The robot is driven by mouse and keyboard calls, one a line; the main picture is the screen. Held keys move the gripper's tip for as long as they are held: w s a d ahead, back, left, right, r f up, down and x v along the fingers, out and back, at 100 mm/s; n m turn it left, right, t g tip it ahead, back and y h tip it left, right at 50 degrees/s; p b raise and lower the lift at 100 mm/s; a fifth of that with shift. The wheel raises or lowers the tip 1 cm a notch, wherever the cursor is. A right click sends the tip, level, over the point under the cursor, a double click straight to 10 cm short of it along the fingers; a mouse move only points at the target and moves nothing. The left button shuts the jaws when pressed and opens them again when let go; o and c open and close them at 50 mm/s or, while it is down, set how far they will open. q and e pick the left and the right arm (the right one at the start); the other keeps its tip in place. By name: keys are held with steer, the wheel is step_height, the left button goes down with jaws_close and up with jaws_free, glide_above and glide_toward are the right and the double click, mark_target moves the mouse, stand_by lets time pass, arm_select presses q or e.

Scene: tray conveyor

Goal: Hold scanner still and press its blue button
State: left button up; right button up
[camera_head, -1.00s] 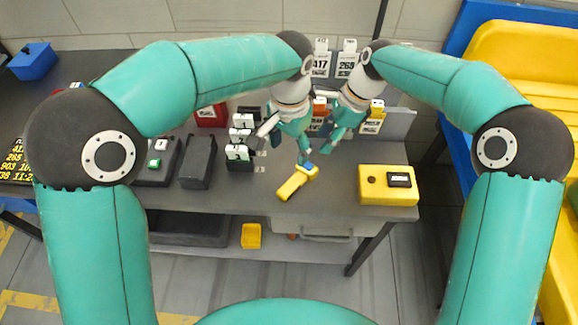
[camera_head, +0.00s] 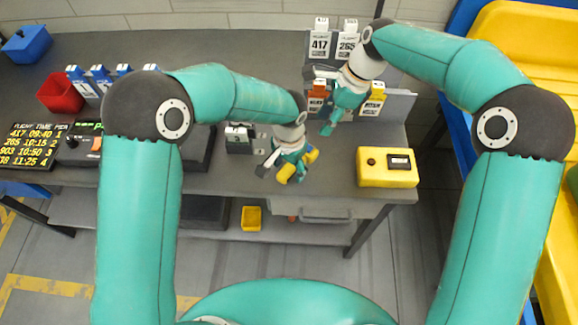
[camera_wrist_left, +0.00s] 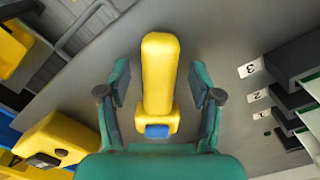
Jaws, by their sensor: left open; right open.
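The yellow scanner (camera_wrist_left: 159,75) lies on the grey table. In the left wrist view its blue button (camera_wrist_left: 157,131) is at the end nearer my palm. In the head view the scanner (camera_head: 287,173) is partly hidden by my left gripper (camera_head: 281,168). My left gripper (camera_wrist_left: 160,80) is open, with one finger on each side of the scanner and a visible gap on both sides. My right gripper (camera_head: 331,122) is open and empty, higher in the head view, near the card rack.
A yellow box with a dark display (camera_head: 387,167) stands right of the scanner. A card rack (camera_head: 333,45) stands behind. Numbered dark slots (camera_wrist_left: 298,62) lie to one side in the left wrist view. The table's front edge is close to the scanner.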

arm_select(q)
steer(key=shift+f, duration=0.25)
jaws_close()
arm_select(e)
jaws_close()
stand_by(1.4)
